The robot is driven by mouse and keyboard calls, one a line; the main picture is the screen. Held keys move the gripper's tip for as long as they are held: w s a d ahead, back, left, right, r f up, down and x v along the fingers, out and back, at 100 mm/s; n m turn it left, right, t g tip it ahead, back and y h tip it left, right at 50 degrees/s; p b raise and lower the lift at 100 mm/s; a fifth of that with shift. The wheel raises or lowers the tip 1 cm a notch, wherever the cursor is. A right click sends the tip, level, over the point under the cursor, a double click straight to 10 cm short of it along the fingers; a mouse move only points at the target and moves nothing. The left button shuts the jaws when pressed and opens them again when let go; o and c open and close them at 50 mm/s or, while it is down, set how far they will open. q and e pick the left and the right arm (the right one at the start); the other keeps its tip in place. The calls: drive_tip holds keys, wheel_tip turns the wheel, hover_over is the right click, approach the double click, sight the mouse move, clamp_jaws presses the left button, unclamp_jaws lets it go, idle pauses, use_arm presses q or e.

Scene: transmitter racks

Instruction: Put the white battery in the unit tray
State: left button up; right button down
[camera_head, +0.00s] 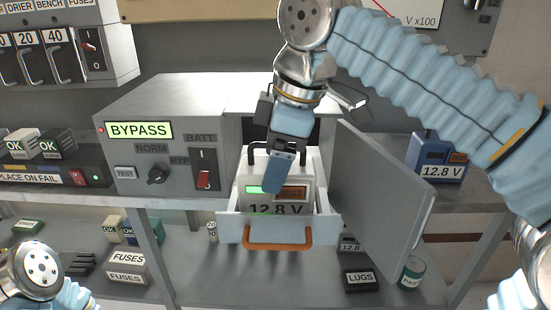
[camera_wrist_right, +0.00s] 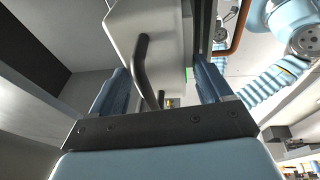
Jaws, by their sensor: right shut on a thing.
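The white battery (camera_head: 272,208) shows a green light and the label 12.8 V, and dark carry handles at its top. It is upright in or just above the pulled-out unit tray (camera_head: 231,230), which has an orange handle; the tray front hides its base, so I cannot tell whether it rests on the floor. My right gripper (camera_head: 279,172) comes down over the battery, shut on it. In the right wrist view the fingers (camera_wrist_right: 163,85) are either side of a dark handle (camera_wrist_right: 143,62) of the battery. My left gripper is not in view; only part of my left arm shows.
The unit's grey door (camera_head: 375,195) stands open right of the tray. The BYPASS unit (camera_head: 140,150) with a red switch is at the left. A blue battery (camera_head: 437,160) reading 12.8 V stands behind the door. The lower shelf holds a LUGS box (camera_head: 360,280) and FUSES boxes (camera_head: 126,266).

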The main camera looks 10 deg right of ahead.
unclamp_jaws()
drive_tip(key=p+v, duration=0.3)
drive_tip(key=v, duration=0.9)
drive_tip(key=shift+p, duration=0.4)
drive_tip(key=shift+r, duration=0.1)
